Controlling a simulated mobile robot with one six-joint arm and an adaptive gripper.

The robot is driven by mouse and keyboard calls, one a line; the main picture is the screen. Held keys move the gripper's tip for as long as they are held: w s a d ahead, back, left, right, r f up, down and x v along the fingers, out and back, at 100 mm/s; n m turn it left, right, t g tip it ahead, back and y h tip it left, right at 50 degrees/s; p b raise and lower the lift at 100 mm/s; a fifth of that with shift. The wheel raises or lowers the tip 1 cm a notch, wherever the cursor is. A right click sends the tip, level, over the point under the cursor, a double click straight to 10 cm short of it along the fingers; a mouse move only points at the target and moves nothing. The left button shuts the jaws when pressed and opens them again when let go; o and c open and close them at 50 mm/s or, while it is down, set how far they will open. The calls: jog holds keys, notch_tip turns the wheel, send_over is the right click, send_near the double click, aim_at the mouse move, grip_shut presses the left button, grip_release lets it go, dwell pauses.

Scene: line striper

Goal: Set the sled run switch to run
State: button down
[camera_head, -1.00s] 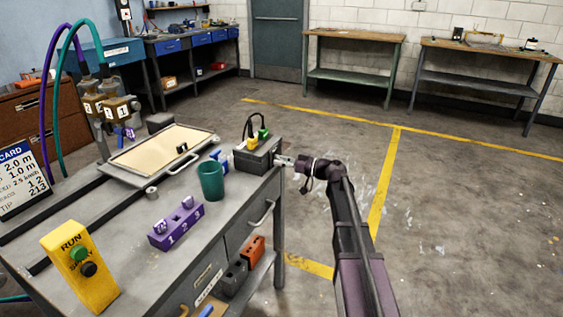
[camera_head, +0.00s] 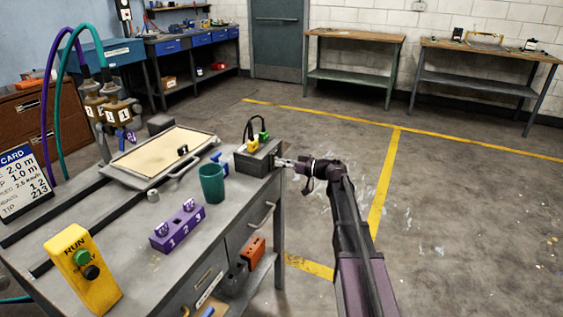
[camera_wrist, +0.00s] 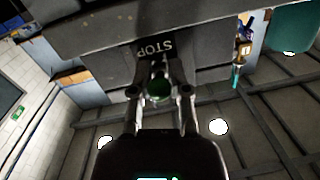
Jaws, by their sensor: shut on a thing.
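The grey control box (camera_head: 258,158) stands at the table's right edge, with yellow and green plugs and a black cable on top. My gripper (camera_head: 282,162) reaches its right-hand face from the right. In the wrist view my gripper (camera_wrist: 159,88) is shut on a small part at that face, apparently the sled run switch, with a dark green round part (camera_wrist: 158,90) between the fingers. The word STOP (camera_wrist: 155,49) appears upside down on the box just beyond the fingertips. The fingers hide most of the switch, so its position cannot be told.
The table holds a green cup (camera_head: 212,183), a purple numbered block (camera_head: 177,226), a framed tray (camera_head: 163,152) and a yellow button box (camera_head: 84,268) labelled RUN. A drawer handle (camera_head: 262,218) sticks out below. The floor (camera_head: 460,220) right of my arm is clear.

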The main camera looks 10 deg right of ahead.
jog(key=shift+s+r+g+h+p, duration=0.1)
jog(key=shift+r+g+h+p, duration=0.65)
jog(key=shift+p, duration=1.1)
jog(key=g+h+p, duration=0.1)
jog(key=h+p, duration=0.2)
jog(key=p, duration=0.2)
jog(key=shift+r, duration=0.1)
jog(key=g+h+p, duration=0.2)
jog(key=p, duration=0.2)
jog(key=shift+r+p, duration=0.2)
jog(key=shift+p, duration=0.1)
jog(key=shift+g+h+p, duration=0.25)
jog(key=shift+h+p, duration=0.35)
jog(key=shift+h, duration=0.05)
jog(key=shift+f+m, duration=0.1)
jog(key=shift+m, duration=0.2)
jog(key=c, duration=0.7)
grip_release()
jog(key=shift+c, duration=0.2)
jog(key=shift+f+b, duration=0.2)
jog(key=shift+b, duration=0.2)
